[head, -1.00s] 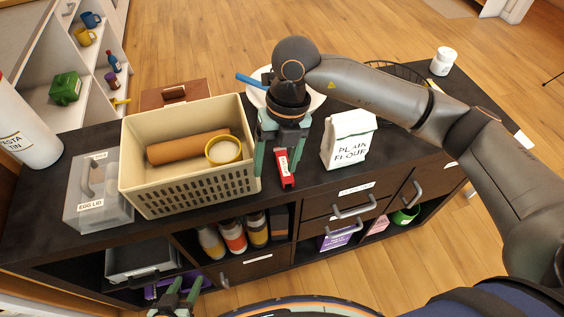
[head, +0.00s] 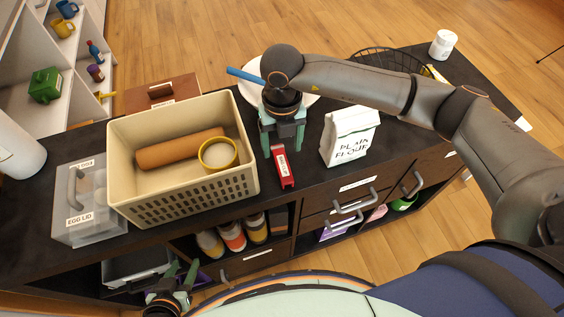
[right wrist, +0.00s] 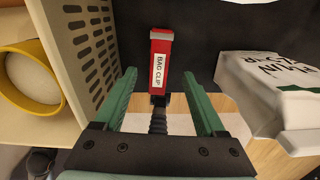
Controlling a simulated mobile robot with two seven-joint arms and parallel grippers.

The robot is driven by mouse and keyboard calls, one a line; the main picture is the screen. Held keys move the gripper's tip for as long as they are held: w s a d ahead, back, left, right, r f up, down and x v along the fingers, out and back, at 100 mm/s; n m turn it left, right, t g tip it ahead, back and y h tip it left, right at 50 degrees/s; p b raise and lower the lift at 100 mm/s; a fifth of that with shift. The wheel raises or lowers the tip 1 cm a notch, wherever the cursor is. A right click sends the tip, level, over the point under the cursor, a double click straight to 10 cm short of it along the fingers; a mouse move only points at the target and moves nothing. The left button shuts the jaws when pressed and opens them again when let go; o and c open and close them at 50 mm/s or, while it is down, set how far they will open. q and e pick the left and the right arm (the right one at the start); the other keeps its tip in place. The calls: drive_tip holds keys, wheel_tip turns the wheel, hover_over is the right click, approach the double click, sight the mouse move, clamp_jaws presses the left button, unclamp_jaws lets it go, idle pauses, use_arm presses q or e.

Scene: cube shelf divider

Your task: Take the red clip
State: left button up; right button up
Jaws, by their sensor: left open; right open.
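The red clip (head: 283,167) lies on the dark counter top, between the beige crate and the flour bag. Its label reads "BAG CLIP" in the right wrist view (right wrist: 160,68). My right gripper (head: 283,146) is open above the clip's far end, with a finger on either side in the picture. In the right wrist view my right gripper (right wrist: 160,85) has its green fingers apart, and the clip shows between and beyond them. I cannot tell the height gap. My left gripper (head: 181,277) is open and empty, low in front of the counter.
The beige crate (head: 190,196) holds a brown roll (head: 180,149) and a yellow-rimmed tub (head: 218,153). The flour bag (head: 350,136) stands to the right. A plate (head: 250,92) with a blue-handled thing is behind. A grey lidded box (head: 95,228) is at left.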

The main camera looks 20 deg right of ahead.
sight(282, 163)
drive_tip(key=f, duration=0.5)
drive_tip(key=shift+s+a+f, duration=0.1)
drive_tip(key=shift+s+f, duration=0.05)
drive_tip(key=shift+s, duration=0.15)
clamp_jaws()
